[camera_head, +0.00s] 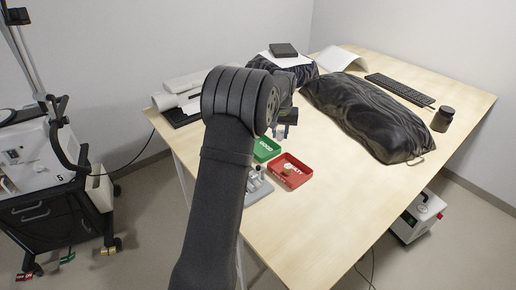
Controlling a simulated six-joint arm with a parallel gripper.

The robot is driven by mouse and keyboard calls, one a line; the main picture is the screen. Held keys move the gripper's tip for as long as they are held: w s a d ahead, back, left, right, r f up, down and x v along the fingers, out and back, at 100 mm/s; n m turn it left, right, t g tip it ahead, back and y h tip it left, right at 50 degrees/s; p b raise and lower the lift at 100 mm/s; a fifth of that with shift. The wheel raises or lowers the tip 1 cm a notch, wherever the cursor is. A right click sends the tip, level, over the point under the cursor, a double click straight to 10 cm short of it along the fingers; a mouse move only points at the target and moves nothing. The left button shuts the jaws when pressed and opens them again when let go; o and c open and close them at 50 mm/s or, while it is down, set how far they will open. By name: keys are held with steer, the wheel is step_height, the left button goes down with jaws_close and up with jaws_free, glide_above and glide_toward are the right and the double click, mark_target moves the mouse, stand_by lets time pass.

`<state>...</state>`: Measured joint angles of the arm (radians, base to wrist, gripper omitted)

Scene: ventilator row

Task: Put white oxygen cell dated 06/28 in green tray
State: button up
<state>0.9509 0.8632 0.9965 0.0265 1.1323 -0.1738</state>
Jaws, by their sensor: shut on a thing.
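The green tray (265,149), marked GOOD, lies on the table just below my gripper in the picture, and my arm hides its left part. My gripper (284,132) is small in this view and partly behind my own wrist. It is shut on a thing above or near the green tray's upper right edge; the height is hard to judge. The held thing is too small and too covered to make out. I cannot make out a white oxygen cell or any 06/28 date in this view.
A red tray (290,171) with a small tan piece (287,170) in it sits beside the green one. Small pale items (256,178) stand left of it. A large black bag (368,115) lies to the right. The front right tabletop is clear.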

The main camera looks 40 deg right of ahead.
steer(key=shift+w+a+f, duration=0.1)
steer(key=shift+w+f, duration=1.4)
steer(key=shift+f, duration=0.25)
steer(key=shift+w+d+f, duration=0.1)
steer(key=shift+w+f, duration=1.45)
steer(key=shift+f, duration=0.15)
steer(key=shift+w+a+f, duration=0.1)
steer(key=shift+w+f, duration=1.4)
steer(key=shift+f, duration=0.25)
steer(key=shift+f, duration=0.1)
steer(key=shift+f, duration=0.5)
steer(key=o, duration=1)
steer(key=shift+c, duration=0.2)
step_height(320, 180, up, 13)
steer(key=s+a, duration=0.1)
steer(key=shift+s+a, duration=0.15)
